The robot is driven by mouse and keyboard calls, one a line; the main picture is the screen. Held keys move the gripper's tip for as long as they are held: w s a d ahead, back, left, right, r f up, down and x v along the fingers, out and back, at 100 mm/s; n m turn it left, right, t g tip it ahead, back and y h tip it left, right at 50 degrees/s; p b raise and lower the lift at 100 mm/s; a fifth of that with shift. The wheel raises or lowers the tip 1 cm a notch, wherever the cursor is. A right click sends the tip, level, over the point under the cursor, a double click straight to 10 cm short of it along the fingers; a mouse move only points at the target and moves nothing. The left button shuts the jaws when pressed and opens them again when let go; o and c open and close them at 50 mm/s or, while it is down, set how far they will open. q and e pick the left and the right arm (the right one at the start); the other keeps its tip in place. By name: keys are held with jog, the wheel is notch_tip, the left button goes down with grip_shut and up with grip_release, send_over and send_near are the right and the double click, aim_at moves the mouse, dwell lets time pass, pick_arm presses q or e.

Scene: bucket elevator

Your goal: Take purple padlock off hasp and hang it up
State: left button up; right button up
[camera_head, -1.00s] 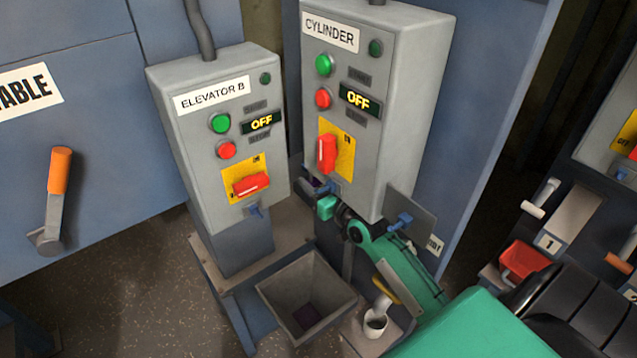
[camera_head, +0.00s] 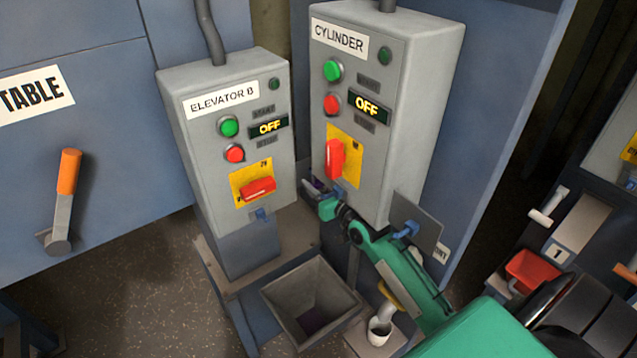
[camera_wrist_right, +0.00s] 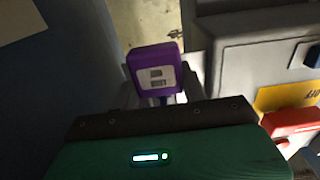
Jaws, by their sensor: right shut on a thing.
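The purple padlock (camera_wrist_right: 152,70) is between the fingers of my right gripper (camera_wrist_right: 157,92) in the right wrist view, its face with pale label patches showing. Its shackle is not clearly visible. In the head view only a small purple bit of the padlock (camera_head: 317,184) shows at my right gripper (camera_head: 311,187), left of the cylinder box's lower edge. The cylinder box (camera_head: 390,120) has a red switch handle (camera_head: 335,160) standing upright on a yellow plate. A blue hook-like part (camera_head: 405,230) sits on a grey plate at its lower right. My left gripper is not in view.
A grey open hopper (camera_head: 312,300) is beneath. A white cup-like fitting (camera_head: 379,332) stands beside my arm. Both displays read OFF.

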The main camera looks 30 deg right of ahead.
aim_at(321, 191)
jog(key=shift+f+b, duration=0.35)
jog(key=shift+f, duration=0.4)
jog(key=o, duration=1.1)
jog(key=shift+s, duration=0.1)
jog(key=shift+s+d+p, duration=0.1)
jog(key=shift+s+p, duration=0.45)
jog(key=shift+s, duration=0.65)
jog(key=shift+s+d+f+p, duration=0.15)
jog(key=shift+s+p, duration=0.4)
jog(key=shift+s, duration=1.35)
jog(key=shift+s+d+f+p, duration=0.15)
jog(key=shift+s+p, duration=0.35)
jog(key=shift+s, duration=1.35)
